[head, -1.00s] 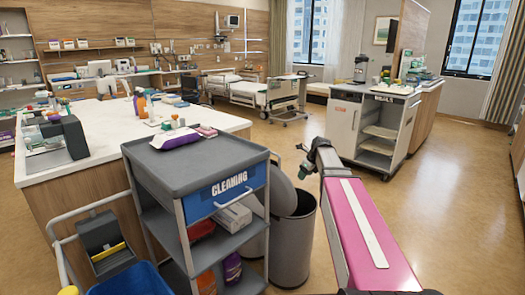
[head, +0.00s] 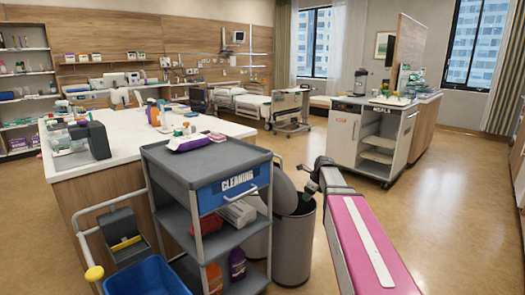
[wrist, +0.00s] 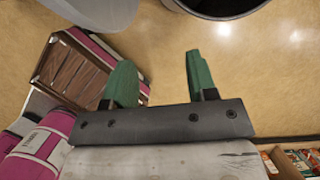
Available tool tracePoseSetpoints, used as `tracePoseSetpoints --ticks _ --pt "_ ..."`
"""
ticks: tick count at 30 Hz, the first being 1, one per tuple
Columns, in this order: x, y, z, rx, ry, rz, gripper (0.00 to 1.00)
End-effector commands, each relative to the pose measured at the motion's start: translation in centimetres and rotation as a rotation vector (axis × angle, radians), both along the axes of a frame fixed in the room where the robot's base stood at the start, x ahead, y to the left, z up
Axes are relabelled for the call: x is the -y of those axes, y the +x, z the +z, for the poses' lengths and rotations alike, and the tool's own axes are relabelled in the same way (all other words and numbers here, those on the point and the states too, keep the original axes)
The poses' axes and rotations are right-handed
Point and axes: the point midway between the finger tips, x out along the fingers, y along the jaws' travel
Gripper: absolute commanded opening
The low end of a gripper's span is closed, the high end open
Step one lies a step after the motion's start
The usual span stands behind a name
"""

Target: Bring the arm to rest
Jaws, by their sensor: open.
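My gripper (head: 310,190) shows in the head view at the end of my pink and white arm, beside and partly in front of the grey bin's opening. In the wrist view my gripper (wrist: 161,78) has its two green fingers well apart, with only bare floor seen between them. It holds nothing. The depth between the fingers and the bin rim cannot be told from the head view.
A grey bin (head: 293,245) with its lid raised stands beside the grey cleaning cart (head: 205,160). A blue bucket (head: 148,278) is at the front left. A white meals cart (head: 342,138) stands beyond my arm. Floor (head: 440,220) at right is clear.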

Motion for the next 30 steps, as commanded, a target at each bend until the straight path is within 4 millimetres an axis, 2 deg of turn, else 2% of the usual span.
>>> tracePoseSetpoints --ticks 11,21,30 --pt "-1.0 -5.2 -3.9 0.042 -0.140 0.397 0.52" --pt "-2.2 -14.2 -9.4 0.091 -0.329 1.128 0.52" --pt "-2.7 -21.9 -12.9 0.120 -0.414 1.795 0.52"
